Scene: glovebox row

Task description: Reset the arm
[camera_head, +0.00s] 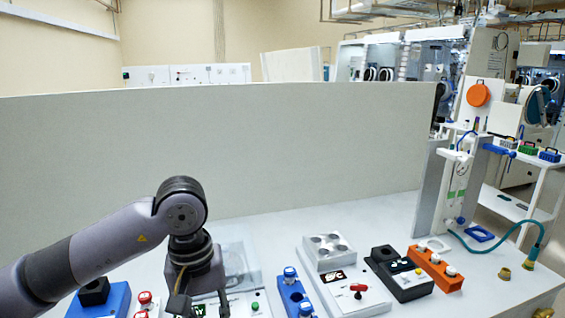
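My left arm comes in from the left and bends down at a dark wrist joint. My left gripper (200,303) hangs over the table's equipment near the bottom edge of the view. Its two fingers stand apart and a device with green lettering shows between them. I see nothing held, but the fingertips are at the picture's edge. My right arm and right gripper are not in view.
Near the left gripper stand a blue block (112,301), a blue vial rack (292,296), a white device with a red knob (330,264), a black device (400,275) and an orange rack (434,268). A grey panel (260,150) stands behind. The table's right (480,285) is mostly clear.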

